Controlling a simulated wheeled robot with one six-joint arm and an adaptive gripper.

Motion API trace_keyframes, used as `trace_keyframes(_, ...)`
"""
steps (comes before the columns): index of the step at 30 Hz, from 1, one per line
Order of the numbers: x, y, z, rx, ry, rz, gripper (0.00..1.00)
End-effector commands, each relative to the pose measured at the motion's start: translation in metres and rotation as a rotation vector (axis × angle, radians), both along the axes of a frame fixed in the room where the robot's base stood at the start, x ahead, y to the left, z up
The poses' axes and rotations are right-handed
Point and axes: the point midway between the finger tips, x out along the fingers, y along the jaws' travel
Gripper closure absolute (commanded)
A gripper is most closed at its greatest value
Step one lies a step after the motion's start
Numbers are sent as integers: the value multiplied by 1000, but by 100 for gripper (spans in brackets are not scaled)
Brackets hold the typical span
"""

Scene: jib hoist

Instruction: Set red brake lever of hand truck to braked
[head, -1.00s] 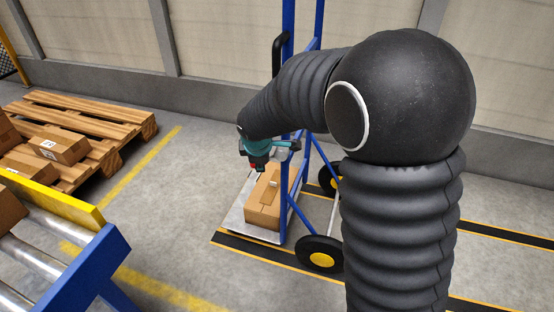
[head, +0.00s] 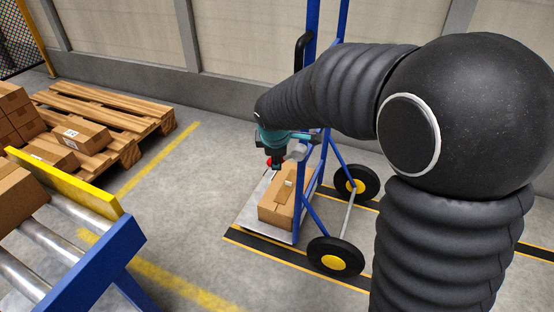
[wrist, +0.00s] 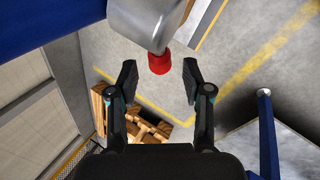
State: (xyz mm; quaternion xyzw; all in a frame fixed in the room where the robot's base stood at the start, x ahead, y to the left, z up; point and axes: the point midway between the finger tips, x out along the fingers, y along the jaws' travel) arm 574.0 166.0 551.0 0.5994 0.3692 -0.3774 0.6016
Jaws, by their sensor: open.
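The blue hand truck (head: 311,190) stands upright with a cardboard box (head: 277,208) on its toe plate. Its brake lever has a red knob (head: 269,163), small and partly hidden behind my gripper in the head view. In the wrist view the red knob (wrist: 160,64) sits at the end of a light grey lever part (wrist: 148,22) coming in from the top. My gripper (wrist: 159,80) is open, with one fingertip to each side of the knob in the picture. The fingers do not appear to touch it; the depth between them is unclear.
A roller conveyor (head: 95,262) with a blue and yellow frame stands at left front. A wooden pallet (head: 120,118) with boxes lies behind it. The hand truck's black wheels (head: 335,257) rest near striped floor marking. A wall (head: 240,85) runs behind. The floor between conveyor and hand truck is clear.

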Motion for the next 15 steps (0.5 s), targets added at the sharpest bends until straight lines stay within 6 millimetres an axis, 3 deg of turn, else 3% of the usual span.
trace_keyframes(6, -20, 1, 41, 1, -4, 2, 50)
trace_keyframes(15, -34, 2, 69, 1, -1, 2, 50)
